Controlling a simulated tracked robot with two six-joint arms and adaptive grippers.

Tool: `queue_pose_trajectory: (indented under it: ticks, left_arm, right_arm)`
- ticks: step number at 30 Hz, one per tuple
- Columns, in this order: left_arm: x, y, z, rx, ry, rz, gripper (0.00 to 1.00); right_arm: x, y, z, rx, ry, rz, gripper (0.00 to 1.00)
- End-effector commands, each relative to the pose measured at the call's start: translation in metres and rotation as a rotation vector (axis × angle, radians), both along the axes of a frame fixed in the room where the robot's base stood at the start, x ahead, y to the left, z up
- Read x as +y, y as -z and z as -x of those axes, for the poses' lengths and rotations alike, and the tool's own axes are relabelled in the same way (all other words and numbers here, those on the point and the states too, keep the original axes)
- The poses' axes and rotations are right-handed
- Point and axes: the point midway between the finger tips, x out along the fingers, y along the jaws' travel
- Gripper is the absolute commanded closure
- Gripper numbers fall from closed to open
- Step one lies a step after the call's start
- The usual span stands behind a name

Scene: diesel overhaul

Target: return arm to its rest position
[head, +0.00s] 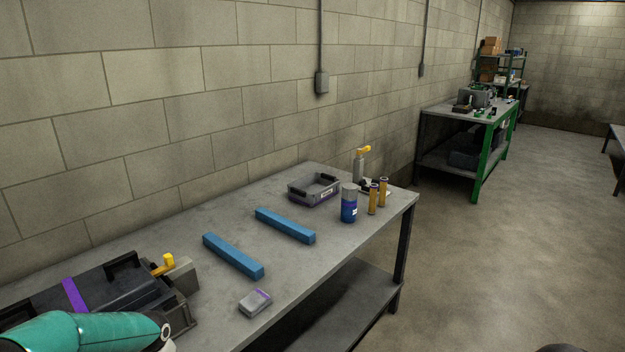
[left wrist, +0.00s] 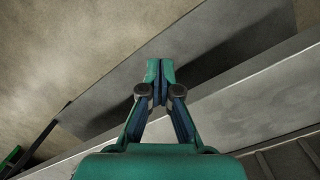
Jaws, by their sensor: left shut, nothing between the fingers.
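My left gripper (left wrist: 160,70) is shut and empty in the left wrist view, its two green fingertips together. Behind it in that view are grey bench surfaces and the floor. In the head view, my teal left arm comes in at the lower left, in front of a black toolbox (head: 113,285) with a purple stripe; the left gripper itself does not show there. My right gripper is in neither view.
A green-legged bench (head: 476,165) stands farther back. Open floor lies right.

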Motion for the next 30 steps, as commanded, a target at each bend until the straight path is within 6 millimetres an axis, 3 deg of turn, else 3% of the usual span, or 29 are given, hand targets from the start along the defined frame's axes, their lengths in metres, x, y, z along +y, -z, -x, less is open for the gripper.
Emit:
queue_pose_trajectory:
  ticks: [1,6,9,13,17,22,30]
  left_arm:
    - [-0.02,0.029,0.022,0.047,0.022,0.038,1.0]
    - [-0.091,0.104,0.104,0.133,0.057,0.181,1.0]
    - [-0.129,0.133,0.163,0.155,0.046,0.254,1.0]
    - [-0.154,0.146,0.212,0.109,0.01,0.29,1.0]
    - [-0.157,0.145,0.215,-0.002,-0.019,0.278,1.0]
    - [-0.15,0.147,0.191,-0.128,-0.028,0.252,1.0]
    - [-0.15,0.147,0.191,-0.128,-0.028,0.252,1.0]
  right_arm:
    - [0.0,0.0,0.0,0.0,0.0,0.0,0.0]
    - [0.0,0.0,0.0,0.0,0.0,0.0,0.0]
    - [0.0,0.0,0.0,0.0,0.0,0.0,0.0]
    - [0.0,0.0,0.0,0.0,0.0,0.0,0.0]
    - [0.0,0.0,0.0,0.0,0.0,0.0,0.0]
    - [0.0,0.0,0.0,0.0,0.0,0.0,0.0]
    - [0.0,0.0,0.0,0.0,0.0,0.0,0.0]
